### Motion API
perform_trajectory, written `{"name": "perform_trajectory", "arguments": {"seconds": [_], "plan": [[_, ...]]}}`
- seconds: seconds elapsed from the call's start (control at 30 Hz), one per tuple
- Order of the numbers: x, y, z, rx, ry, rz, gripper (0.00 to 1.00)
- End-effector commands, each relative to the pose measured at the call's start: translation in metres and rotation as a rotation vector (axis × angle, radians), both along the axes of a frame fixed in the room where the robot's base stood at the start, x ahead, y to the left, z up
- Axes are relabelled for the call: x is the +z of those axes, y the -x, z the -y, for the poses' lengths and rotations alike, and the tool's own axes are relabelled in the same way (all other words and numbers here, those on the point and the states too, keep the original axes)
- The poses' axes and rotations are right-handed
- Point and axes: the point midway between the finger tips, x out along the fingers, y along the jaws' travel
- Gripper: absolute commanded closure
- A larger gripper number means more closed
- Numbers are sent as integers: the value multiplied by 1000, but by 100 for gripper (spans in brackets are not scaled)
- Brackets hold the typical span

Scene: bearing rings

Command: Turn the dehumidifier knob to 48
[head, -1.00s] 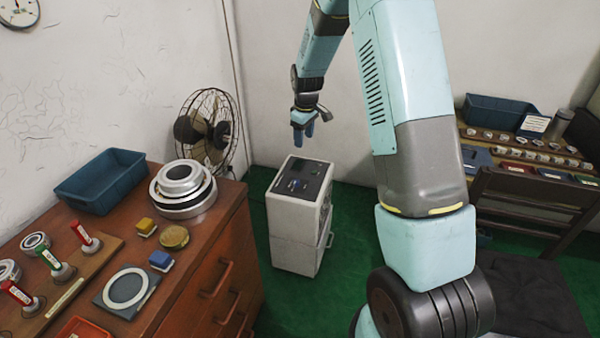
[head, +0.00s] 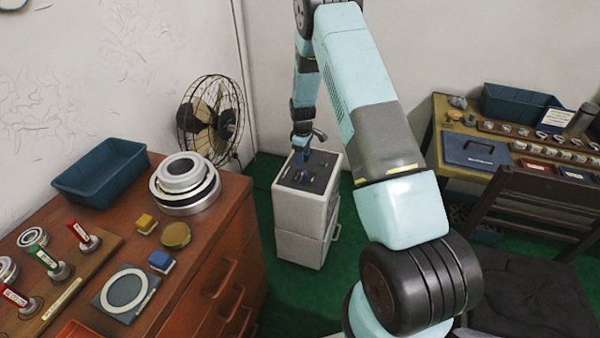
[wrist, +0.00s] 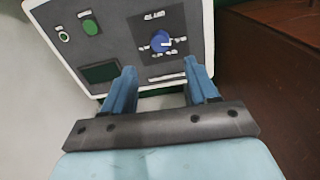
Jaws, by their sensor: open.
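The dehumidifier (head: 300,219) is a white cabinet on the green floor with a dark control panel (head: 318,163) on top. In the wrist view, its panel (wrist: 125,30) shows a blue knob (wrist: 159,44) with a pale pointer mark and small white labels around it, too small to read. A green button (wrist: 90,27) and a dark display (wrist: 101,72) are also on it. My gripper (wrist: 162,80) is open, its two blue fingers apart with the knob seen beyond and between their tips. In the head view my gripper (head: 301,158) is over the panel's far left part.
A wooden cabinet (head: 222,235) with rings and stamps stands to the left, close to the dehumidifier. A wire fan (head: 211,117) is behind it. A chair (head: 535,205) and a bench (head: 445,140) are at right. Green floor lies around the dehumidifier.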

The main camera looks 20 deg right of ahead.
Motion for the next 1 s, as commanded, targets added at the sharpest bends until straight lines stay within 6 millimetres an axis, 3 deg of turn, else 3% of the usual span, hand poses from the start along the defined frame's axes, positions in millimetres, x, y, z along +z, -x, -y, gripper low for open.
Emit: {"name": "perform_trajectory", "arguments": {"seconds": [0.3, 0.5, 1.0], "plan": [[-57, -1, 4, -3, 0, -1, 42], [-81, -2, 4, -3, 0, -1, 42], [-92, -3, 4, -2, 0, 0, 44]]}}
